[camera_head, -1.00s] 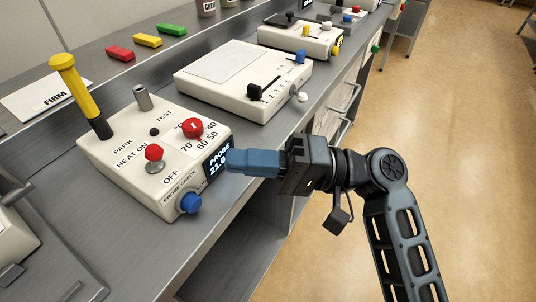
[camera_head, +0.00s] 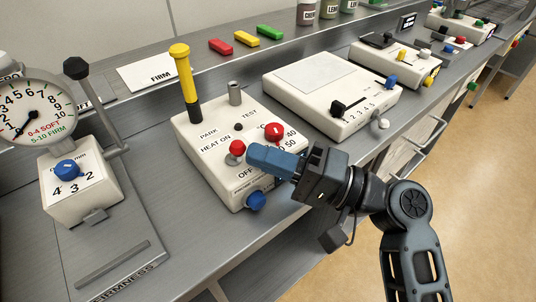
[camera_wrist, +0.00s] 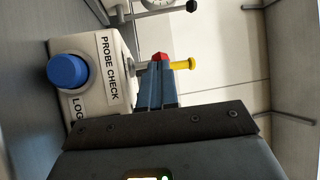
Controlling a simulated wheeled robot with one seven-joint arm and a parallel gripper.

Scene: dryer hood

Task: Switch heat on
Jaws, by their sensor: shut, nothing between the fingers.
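The white control box (camera_head: 222,187) stands on the bench. Its red-tipped toggle switch (camera_head: 237,147) sits between the labels HEAT ON and OFF. I cannot tell which way the lever leans. My gripper (camera_head: 254,156) is shut and empty, with its blue fingers over the box's right side, just right of the red tip. I cannot tell whether they touch it. In the wrist view, a red tip (camera_wrist: 159,57) shows just beyond the blue fingers (camera_wrist: 157,88). My gripper hides the box's display and part of its dial lettering.
A firmness gauge (camera_head: 82,187) stands left, a white slider box (camera_head: 330,90) behind right.

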